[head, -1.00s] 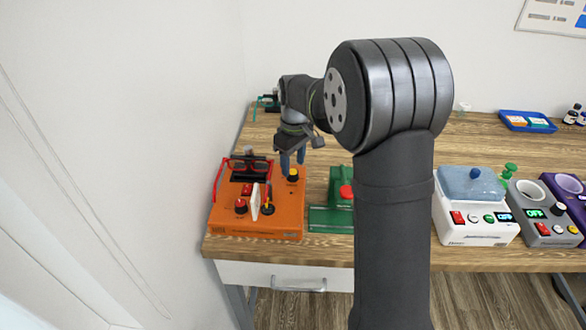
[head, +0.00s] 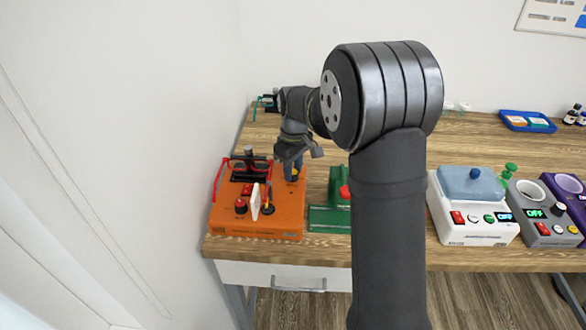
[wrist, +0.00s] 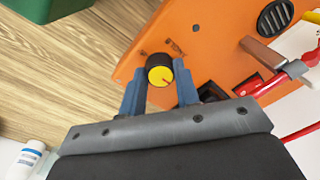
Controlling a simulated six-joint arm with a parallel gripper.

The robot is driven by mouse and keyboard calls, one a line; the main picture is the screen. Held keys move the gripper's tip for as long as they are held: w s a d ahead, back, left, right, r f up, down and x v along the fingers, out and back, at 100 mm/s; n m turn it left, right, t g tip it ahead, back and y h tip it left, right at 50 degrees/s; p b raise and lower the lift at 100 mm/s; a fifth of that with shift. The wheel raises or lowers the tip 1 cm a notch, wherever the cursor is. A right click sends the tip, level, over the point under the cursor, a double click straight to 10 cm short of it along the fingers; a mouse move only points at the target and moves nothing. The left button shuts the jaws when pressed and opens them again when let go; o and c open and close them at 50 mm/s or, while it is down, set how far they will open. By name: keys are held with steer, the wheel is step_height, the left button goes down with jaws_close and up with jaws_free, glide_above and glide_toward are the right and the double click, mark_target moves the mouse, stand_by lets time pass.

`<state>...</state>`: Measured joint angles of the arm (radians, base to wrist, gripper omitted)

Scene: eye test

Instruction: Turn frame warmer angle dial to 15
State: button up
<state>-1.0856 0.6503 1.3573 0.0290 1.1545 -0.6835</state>
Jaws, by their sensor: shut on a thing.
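The orange frame warmer (head: 285,222) sits at the left end of the table, and part of it shows in the wrist view (wrist: 215,50). Its dial with a yellow face and black skirt (wrist: 160,76) is near one corner of the panel. A small red mark shows on the yellow face; the scale figures are too small to read. My gripper (head: 291,177) reaches down to this dial from above. In the wrist view its blue fingers (wrist: 160,88) stand on either side of the dial, shut on it. In the head view the fingers partly hide the dial.
The warmer also carries a red frame (head: 217,182), a dark red knob (head: 240,206), a pale upright plate (head: 255,203) and a black-and-yellow knob (head: 268,208). A green device (head: 325,219) stands close on the right. A white device (head: 470,233) stands farther right.

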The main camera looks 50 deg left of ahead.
mark_target(295, 172)
steer(key=shift+m, duration=0.3)
steer(key=m, duration=0.4)
steer(key=shift+m, duration=2.2)
steer(key=o, duration=1)
steer(key=shift+r, duration=0.1)
steer(key=r, duration=1.7)
steer(key=shift+w+d+r, duration=0.15)
steer(key=shift+w+d, duration=0.05)
